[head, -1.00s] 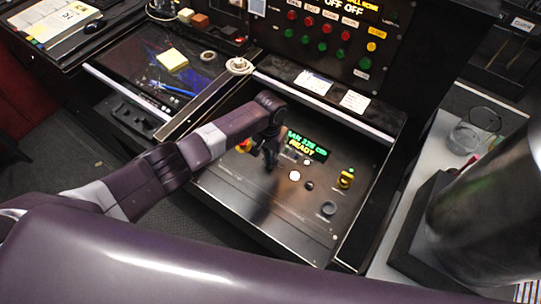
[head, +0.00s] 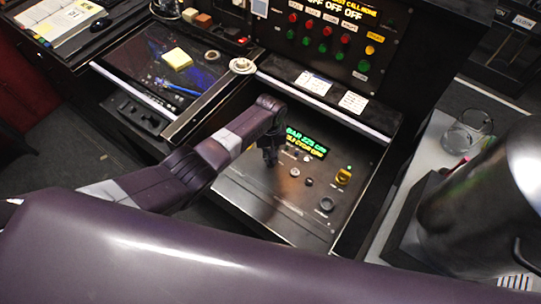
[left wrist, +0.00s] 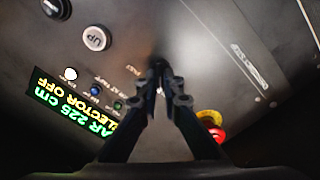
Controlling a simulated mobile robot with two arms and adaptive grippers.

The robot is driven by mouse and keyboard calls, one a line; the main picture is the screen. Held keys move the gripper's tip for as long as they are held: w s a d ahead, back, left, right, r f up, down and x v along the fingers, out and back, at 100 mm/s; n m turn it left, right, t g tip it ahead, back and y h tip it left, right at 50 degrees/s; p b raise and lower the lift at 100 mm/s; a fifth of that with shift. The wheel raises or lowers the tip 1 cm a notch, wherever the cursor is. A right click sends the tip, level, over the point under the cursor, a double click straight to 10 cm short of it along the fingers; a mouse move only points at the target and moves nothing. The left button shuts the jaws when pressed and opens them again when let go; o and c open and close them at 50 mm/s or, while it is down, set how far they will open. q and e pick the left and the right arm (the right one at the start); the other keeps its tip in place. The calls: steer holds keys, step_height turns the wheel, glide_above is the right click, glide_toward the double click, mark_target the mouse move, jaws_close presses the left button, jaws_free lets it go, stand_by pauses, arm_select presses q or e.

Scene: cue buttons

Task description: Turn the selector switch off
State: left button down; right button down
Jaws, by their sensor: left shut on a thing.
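My left gripper (head: 270,158) reaches down onto the sloped black control panel (head: 250,205). In the left wrist view its fingertips (left wrist: 160,72) meet at the panel, beside small printed labels such as "FAST". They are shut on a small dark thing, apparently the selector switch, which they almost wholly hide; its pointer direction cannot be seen. My right gripper is not in view.
Near the fingers are a pale "UP" button (left wrist: 96,38), a black button (left wrist: 55,8) and a red-and-yellow stop button (left wrist: 212,124). A yellow control (head: 343,176) and a dark round knob (head: 326,204) sit to the right. An upright button panel (head: 335,35) stands behind.

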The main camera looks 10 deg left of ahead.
arm_select(q)
steer(key=shift+w, duration=0.1)
stand_by(0.4)
steer(key=c, duration=2.1)
jaws_free()
steer(key=shift+r, duration=0.15)
step_height(320, 180, up, 12)
